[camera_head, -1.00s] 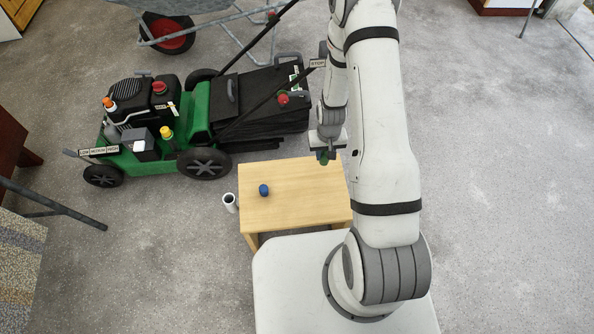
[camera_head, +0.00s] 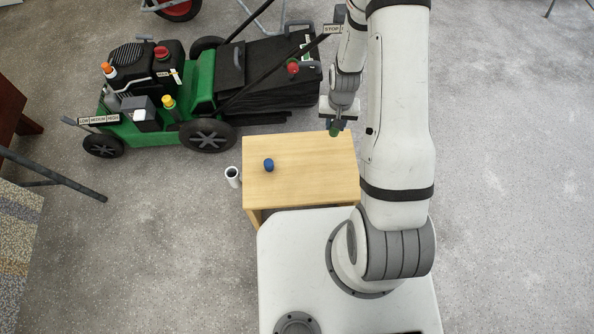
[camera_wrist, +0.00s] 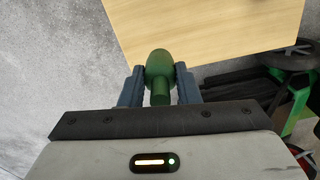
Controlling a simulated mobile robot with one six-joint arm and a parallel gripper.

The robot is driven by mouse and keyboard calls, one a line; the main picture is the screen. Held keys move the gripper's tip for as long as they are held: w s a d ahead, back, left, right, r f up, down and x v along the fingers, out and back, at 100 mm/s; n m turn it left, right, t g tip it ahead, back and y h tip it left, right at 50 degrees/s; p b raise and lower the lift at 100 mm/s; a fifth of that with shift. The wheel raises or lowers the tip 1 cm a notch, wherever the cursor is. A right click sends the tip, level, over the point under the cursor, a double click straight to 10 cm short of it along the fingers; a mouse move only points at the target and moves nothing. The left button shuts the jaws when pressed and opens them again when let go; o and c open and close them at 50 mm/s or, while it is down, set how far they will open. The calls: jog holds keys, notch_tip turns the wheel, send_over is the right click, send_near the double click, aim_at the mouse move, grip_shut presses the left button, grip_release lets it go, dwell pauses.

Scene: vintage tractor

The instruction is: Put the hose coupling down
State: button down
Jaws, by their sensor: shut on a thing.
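The hose coupling (camera_wrist: 160,72) is a green piece with a rounded head and a narrower stem. My gripper (camera_wrist: 160,88) is shut on it, one finger on each side, in the wrist view. The green coupling (camera_head: 335,130) shows just below the fingers there. It appears to be above the tabletop, but I cannot tell the exact gap.
A small blue object (camera_head: 268,165) stands on the table's left half. A white cylinder (camera_head: 233,177) stands on the floor beside the table's left edge. A green lawn mower (camera_head: 170,100) is behind the table. The middle and right of the tabletop are clear.

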jog(key=s+f+m+b, duration=0.1)
jog(key=f+b, duration=0.4)
jog(key=s+f+m+b, duration=0.1)
jog(key=f+m+b, duration=0.1)
jog(key=f+b, duration=0.3)
jog(key=s+f+m+b, duration=0.1)
jog(key=f+b, duration=0.3)
jog(key=b, duration=0.2)
jog(key=shift+s+f+m, duration=0.15)
jog(key=shift+f+m, duration=0.25)
jog(key=shift+f+b, duration=0.1)
jog(key=shift+b, duration=0.2)
jog(key=c, duration=1.1)
grip_release()
